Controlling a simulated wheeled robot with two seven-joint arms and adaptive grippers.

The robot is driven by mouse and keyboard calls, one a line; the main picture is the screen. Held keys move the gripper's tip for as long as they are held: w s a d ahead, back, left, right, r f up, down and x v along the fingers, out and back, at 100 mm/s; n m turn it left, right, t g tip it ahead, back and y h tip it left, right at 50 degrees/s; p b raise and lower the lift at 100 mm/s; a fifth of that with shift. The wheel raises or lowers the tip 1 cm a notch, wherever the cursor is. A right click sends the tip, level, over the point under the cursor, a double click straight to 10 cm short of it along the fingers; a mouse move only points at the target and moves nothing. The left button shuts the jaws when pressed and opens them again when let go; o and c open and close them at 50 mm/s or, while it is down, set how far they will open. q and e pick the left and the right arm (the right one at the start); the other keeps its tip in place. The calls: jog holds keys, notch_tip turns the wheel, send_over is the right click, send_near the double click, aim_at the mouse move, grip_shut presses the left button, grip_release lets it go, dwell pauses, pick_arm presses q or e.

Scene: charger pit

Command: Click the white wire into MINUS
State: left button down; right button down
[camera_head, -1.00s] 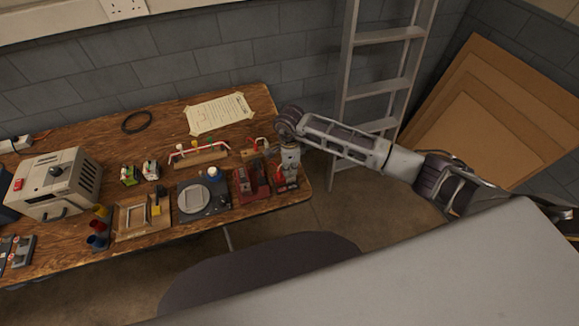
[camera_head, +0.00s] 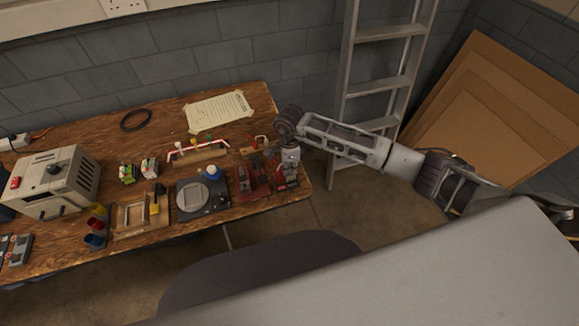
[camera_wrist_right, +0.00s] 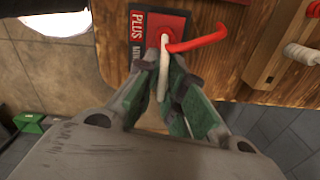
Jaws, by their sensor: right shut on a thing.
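My right gripper (camera_head: 287,178) is over the right end of the workbench. In the right wrist view the fingers (camera_wrist_right: 166,92) are shut on the white wire (camera_wrist_right: 163,66), which stands up between them. Its upper end is beside the red terminal block (camera_wrist_right: 166,22), whose label reads PLUS with a second, partly hidden word beginning MIN. A red wire (camera_wrist_right: 200,40) curves from the block, beside the white wire. Whether the white wire's tip is in the MINUS opening is hidden. My left gripper is not in view.
Red fixtures (camera_head: 245,180) stand left of the gripper. A turntable-like device (camera_head: 200,196), a wooden frame (camera_head: 130,216) and a grey box (camera_head: 55,180) are further left. A ladder (camera_head: 385,85) stands behind my right arm.

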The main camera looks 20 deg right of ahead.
jog(key=c, duration=2)
grip_release()
grip_shut()
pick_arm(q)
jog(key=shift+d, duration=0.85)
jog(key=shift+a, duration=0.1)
pick_arm(e)
jog(key=shift+f, duration=0.1)
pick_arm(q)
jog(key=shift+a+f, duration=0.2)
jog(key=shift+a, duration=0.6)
